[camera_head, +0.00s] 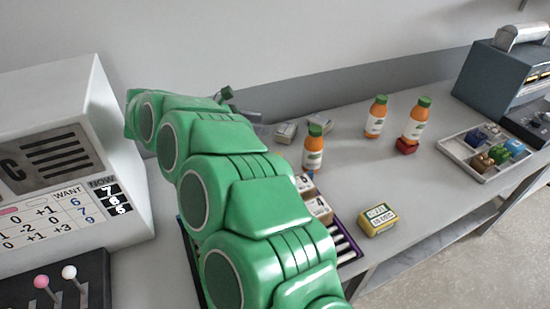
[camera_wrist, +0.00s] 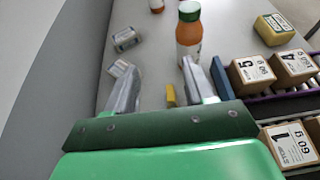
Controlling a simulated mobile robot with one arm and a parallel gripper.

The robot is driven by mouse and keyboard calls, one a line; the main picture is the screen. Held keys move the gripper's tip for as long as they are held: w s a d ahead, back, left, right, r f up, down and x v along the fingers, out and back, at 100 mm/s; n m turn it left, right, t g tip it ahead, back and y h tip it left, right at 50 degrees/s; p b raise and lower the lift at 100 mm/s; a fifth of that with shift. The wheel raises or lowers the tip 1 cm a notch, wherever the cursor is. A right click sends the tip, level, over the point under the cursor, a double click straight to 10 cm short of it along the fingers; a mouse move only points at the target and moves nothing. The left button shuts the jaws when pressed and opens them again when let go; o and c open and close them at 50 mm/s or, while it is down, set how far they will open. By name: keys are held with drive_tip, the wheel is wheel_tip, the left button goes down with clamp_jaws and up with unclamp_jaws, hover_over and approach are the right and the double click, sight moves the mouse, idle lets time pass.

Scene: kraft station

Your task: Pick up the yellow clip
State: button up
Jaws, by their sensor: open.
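A small yellow clip (camera_wrist: 171,95) lies on the grey table in the wrist view. It shows between the two metal fingers of my gripper (camera_wrist: 160,66), closer to the right finger. The fingers are spread apart and nothing is held. I cannot tell how high the fingertips are above the clip. In the head view my green arm hides the clip and most of the gripper.
An orange bottle (camera_wrist: 189,35) stands just beyond the right finger. Numbered boxes (camera_wrist: 250,72) sit on a roller rack at right. A yellow tin (camera_head: 378,219) is near the table's front edge. Small grey blocks (camera_wrist: 126,39) lie left. A compartment tray (camera_head: 463,150) is far right.

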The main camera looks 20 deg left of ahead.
wheel_tip(320, 180, down, 13)
drive_tip(key=shift+f, duration=0.15)
drive_tip(key=shift+x, duration=3.95)
drive_tip(key=shift+d, duration=0.15)
clamp_jaws()
